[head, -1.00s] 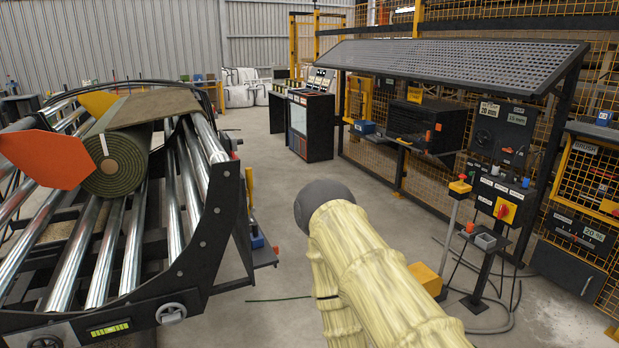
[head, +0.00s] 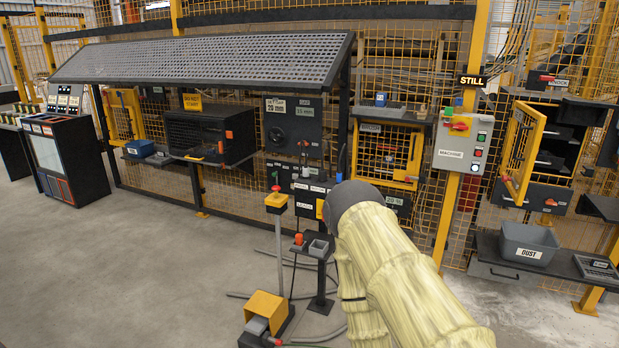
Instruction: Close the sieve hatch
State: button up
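No label that I can read says sieve, so I cannot tell for sure which panel is the sieve hatch. A dark panel (head: 305,128) marked 20 mm hangs under the slanted perforated screen (head: 200,60) and looks flat in its frame. Left of it is a black box (head: 195,134) with orange parts at its right side. A yellow-framed mesh door (head: 521,148) at the right stands swung open, with dark shelves behind it. Another yellow-framed mesh panel (head: 384,152) looks shut. My sleeved arm crosses the lower middle; my gripper does not show.
A control box (head: 462,145) and a STILL sign are on a yellow post. A grey dust bin (head: 528,245) sits on a low shelf at right. A pedestal (head: 320,280) and a yellow foot unit (head: 265,310) with hoses stand in front. The left floor is clear.

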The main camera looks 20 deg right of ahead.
aim_at(528, 159)
jog(key=z, duration=1)
jog(key=i, duration=1.2)
jog(key=z, duration=0.8)
jog(key=i, duration=0.35)
jog(key=z, duration=0.05)
